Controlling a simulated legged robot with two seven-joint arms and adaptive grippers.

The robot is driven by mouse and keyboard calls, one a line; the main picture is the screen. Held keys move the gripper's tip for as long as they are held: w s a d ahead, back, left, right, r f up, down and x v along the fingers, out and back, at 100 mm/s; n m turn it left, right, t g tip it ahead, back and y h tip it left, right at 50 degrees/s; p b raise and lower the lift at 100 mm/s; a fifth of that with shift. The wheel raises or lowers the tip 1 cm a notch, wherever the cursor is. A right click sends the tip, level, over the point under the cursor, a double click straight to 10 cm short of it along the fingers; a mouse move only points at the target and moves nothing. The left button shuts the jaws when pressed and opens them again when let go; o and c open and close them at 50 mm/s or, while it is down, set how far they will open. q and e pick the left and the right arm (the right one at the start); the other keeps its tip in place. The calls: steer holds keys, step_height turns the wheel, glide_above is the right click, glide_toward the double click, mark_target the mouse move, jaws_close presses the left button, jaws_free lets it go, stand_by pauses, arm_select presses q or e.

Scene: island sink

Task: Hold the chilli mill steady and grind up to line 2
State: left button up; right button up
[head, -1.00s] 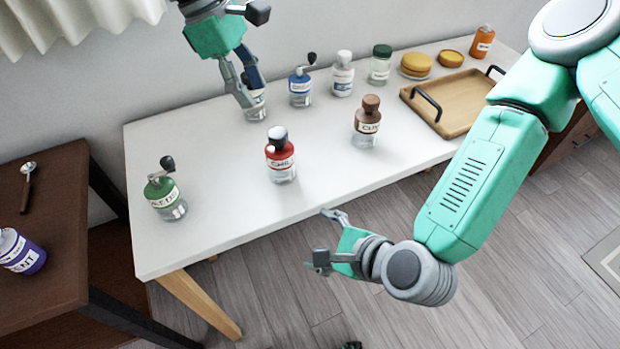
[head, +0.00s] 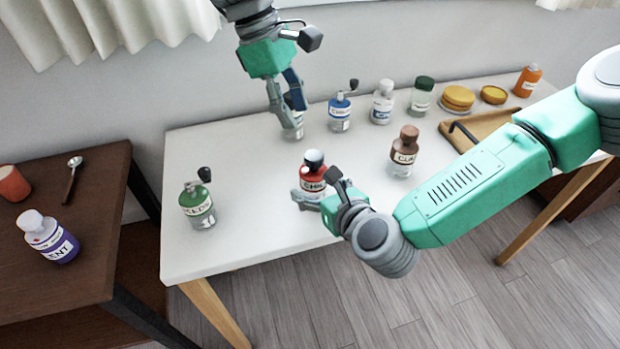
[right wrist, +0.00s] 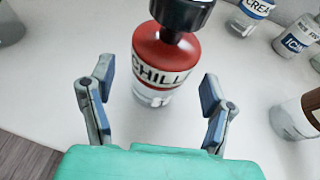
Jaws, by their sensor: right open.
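The chilli mill (head: 313,172) has a red body with a CHILLI label and a dark knob on top. It stands upright on the white table. It also shows in the right wrist view (right wrist: 162,52), with its clear lower part mostly visible but no line marks readable. My right gripper (head: 318,187) is open at the mill's near side. In the right wrist view its fingers (right wrist: 158,88) are on either side of the lower mill, with gaps visible. My left gripper (head: 288,108) is farther back, pointing down at a clear-based jar (head: 292,132); its grip there is unclear.
A green mill (head: 198,205) stands at the table's left. A brown-topped mill (head: 404,152) stands right of the chilli mill. A blue mill (head: 340,113) and other jars line the back. A wooden tray (head: 484,132) lies right.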

mark_target(309, 179)
steer(key=x, duration=0.5)
steer(key=c, duration=1.4)
steer(key=shift+c, duration=0.4)
